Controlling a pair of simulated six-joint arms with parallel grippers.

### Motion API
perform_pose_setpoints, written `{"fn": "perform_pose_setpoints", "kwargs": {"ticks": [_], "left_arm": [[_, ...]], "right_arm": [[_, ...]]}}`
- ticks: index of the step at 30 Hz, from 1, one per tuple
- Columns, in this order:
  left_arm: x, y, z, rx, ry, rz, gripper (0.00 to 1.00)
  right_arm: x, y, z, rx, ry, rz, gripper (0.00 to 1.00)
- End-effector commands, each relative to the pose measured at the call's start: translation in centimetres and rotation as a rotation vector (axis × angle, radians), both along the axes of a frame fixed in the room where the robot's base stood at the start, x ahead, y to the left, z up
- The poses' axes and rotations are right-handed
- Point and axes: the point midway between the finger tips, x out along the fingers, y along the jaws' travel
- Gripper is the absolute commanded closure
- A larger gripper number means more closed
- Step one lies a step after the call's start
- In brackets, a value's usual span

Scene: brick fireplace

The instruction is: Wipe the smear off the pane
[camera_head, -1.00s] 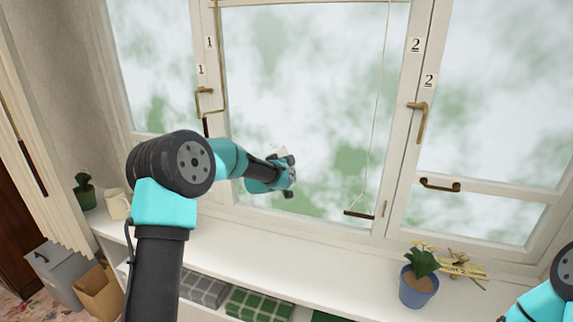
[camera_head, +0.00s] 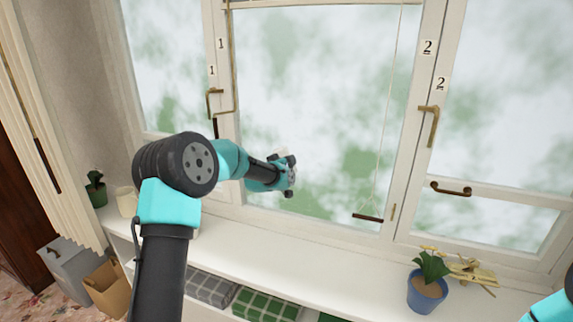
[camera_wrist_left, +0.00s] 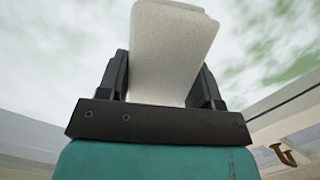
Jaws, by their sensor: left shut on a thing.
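The large middle pane (camera_head: 330,85) shows white haze with blurred green patches. I cannot tell a smear on it from the blurred view behind. My left gripper (camera_head: 289,174) is in front of the pane's lower left part. It is shut on a pale grey-white pad (camera_wrist_left: 172,50), which stands up between the two dark fingers in the left wrist view. Only a small pale bit of the pad shows in the head view. I cannot tell whether the pad touches the glass. My right gripper is out of view; part of my right arm shows at the lower right.
A pull cord with a dark bar (camera_head: 368,218) hangs before the pane's right side. Brass handles (camera_head: 429,124) stick out from the frames. On the white sill (camera_head: 300,238) stand a blue plant pot (camera_head: 426,292), a model plane (camera_head: 470,272) and a cream mug (camera_head: 127,201).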

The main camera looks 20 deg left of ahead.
Motion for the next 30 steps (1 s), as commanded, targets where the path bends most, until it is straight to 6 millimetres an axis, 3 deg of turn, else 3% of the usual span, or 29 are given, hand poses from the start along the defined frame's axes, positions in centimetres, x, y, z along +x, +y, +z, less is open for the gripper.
{"fn": "perform_pose_setpoints", "kwargs": {"ticks": [8, 21, 30], "left_arm": [[0.0, 0.6, 0.2, 0.000, -0.007, 0.006, 0.60], [-0.2, 3.4, 0.1, 0.001, -0.005, 0.004, 0.60], [-0.3, 3.6, 0.1, 0.001, -0.003, 0.003, 0.60]], "right_arm": [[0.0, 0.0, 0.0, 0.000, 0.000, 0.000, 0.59], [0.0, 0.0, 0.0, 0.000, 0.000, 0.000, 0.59], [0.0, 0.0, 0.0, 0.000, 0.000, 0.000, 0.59]]}}
